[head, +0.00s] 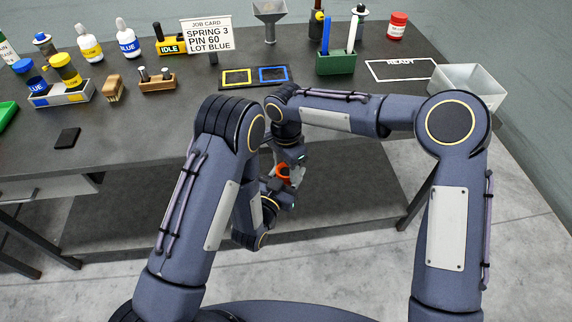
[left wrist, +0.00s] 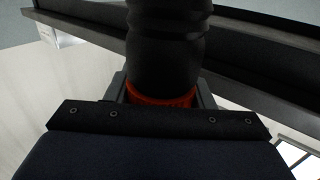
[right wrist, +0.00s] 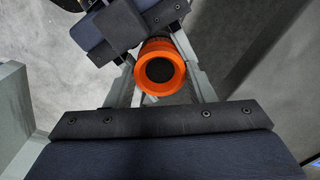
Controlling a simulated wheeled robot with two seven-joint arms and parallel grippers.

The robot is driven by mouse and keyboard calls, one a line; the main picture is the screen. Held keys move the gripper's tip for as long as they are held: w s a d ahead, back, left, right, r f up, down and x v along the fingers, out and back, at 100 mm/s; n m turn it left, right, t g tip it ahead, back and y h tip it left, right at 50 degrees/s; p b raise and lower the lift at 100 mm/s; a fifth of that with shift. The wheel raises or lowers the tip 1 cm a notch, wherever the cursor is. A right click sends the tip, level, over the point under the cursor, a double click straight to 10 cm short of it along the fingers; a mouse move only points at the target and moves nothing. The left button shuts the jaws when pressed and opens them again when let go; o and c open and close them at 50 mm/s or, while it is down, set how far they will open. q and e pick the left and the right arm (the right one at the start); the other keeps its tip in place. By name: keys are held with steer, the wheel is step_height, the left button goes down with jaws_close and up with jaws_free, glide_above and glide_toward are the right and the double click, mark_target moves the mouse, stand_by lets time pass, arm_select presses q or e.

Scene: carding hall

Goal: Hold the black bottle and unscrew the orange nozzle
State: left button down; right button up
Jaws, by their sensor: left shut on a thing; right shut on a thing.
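The black bottle (left wrist: 167,45) fills the upper middle of the left wrist view, its ribbed body between the fingers of my left gripper (head: 274,188). An orange band shows at its lower end there. The orange nozzle (right wrist: 160,70) is end-on in the right wrist view, with a dark round centre, between the fingers of my right gripper (head: 291,166). A bit of orange (head: 283,172) shows between both grippers in the head view. Both grippers are shut and close together, in front of the bench. In the head view the arms and grippers hide most of the bottle.
The grey bench (head: 130,160) stands behind the grippers. On it are a job card (head: 207,36), a green pen holder (head: 336,63), a pale open bin (head: 467,84), a bottle tray (head: 63,95) and a black pad (head: 67,138). The bench's front middle is mostly clear.

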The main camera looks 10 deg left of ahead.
steer(key=shift+c, duration=1.2)
steer(key=n, duration=0.4)
steer(key=shift+s, duration=0.1)
steer(key=o, duration=1.1)
steer(key=shift+r, duration=2.3)
